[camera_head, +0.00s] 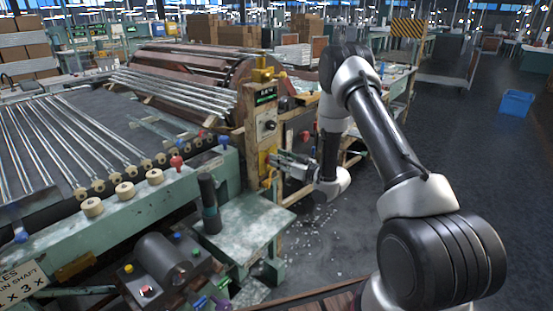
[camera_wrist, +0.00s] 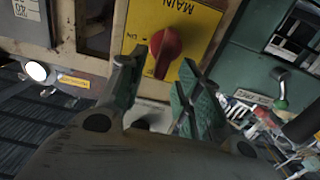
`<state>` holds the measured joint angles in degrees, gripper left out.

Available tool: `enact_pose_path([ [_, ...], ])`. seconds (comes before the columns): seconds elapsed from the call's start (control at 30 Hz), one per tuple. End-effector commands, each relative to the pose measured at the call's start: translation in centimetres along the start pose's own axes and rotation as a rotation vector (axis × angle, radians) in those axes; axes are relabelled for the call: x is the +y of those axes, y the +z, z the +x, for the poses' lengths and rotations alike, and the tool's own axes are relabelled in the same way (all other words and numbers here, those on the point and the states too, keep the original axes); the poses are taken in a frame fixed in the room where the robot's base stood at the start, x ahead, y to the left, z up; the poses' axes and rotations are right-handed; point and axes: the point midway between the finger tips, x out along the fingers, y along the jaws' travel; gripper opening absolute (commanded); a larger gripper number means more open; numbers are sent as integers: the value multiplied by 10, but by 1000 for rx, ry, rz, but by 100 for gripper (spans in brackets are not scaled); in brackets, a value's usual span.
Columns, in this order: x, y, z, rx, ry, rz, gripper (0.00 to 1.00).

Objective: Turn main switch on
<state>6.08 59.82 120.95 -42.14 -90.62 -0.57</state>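The main switch is a red rotary knob (camera_wrist: 165,48) on a yellow plate (camera_wrist: 196,18) marked "MAIN", whose lettering appears turned in the wrist view. My gripper (camera_wrist: 160,85) is open, its two green-padded fingers apart, one toward the left and one toward the right of the knob. The knob shows between and beyond the fingertips; I cannot tell whether they touch it. In the head view my gripper (camera_head: 275,166) is at the side of the yellowish control post (camera_head: 251,130), and the red knob cannot be made out there.
In the head view, a green machine bench (camera_head: 245,222) stands below the post. Open floor (camera_head: 460,130) lies to the right, with a blue bin (camera_head: 516,103).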

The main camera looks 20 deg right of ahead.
Motion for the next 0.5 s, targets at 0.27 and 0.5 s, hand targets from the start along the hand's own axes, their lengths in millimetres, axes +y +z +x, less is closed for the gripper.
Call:
enact_pose_path([
  [0.27,0,0,16,-1,1,1,34],
  [0.5,0,0,15,-1,1,1,19],
])
